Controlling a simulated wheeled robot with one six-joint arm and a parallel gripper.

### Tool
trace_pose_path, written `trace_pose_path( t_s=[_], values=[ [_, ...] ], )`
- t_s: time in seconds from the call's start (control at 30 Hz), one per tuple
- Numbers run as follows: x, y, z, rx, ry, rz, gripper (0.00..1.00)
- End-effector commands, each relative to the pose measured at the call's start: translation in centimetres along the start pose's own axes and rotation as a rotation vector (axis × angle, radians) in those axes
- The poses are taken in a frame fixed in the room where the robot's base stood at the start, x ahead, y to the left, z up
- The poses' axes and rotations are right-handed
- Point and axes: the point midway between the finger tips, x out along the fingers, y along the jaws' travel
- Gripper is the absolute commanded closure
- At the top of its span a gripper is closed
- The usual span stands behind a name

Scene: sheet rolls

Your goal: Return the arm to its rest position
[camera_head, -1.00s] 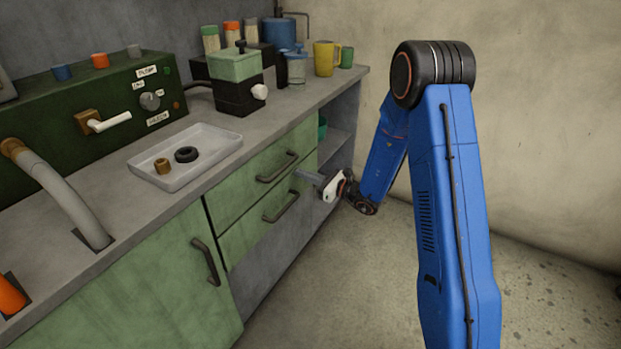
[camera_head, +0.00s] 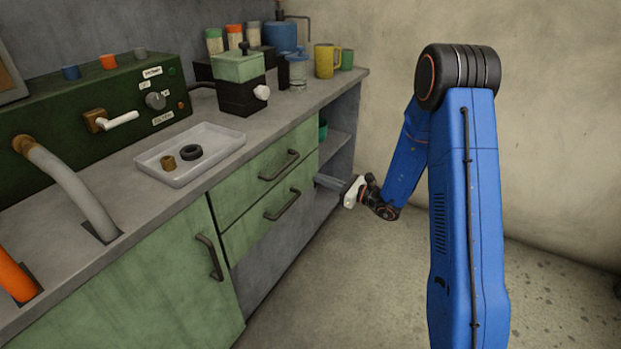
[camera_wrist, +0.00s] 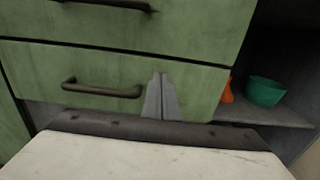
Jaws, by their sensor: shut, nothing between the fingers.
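My gripper (camera_head: 322,181) is in front of the lower green drawer, near its right end, in the head view. In the wrist view my gripper (camera_wrist: 161,78) shows its two grey fingers pressed together and empty, to the right of the lower drawer's handle (camera_wrist: 101,90). My blue arm (camera_head: 465,200) stands at the right of the head view, folded down at its far end. The upper drawer (camera_head: 265,173) and the lower drawer (camera_head: 245,229) both look closed.
A grey tray (camera_head: 214,165) on the counter holds a brown piece (camera_head: 168,163) and a black ring (camera_head: 192,153). Open shelves at the cabinet's right hold a teal bowl (camera_wrist: 265,92) and an orange object (camera_wrist: 227,92). The floor (camera_head: 350,290) right of the cabinet looks clear.

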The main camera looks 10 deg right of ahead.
Motion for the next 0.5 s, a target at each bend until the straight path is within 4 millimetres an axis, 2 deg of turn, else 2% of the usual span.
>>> trace_pose_path(
  t_s=[0.2, 0.33, 0.5],
  values=[
    [-4.0, -0.1, 0.0, 0.001, 0.0, -0.003, 1.0],
    [-5.5, -0.1, 0.0, 0.001, 0.001, -0.003, 1.0],
    [-6.3, 0.1, 0.1, -0.003, 0.001, 0.004, 1.0]
  ],
)
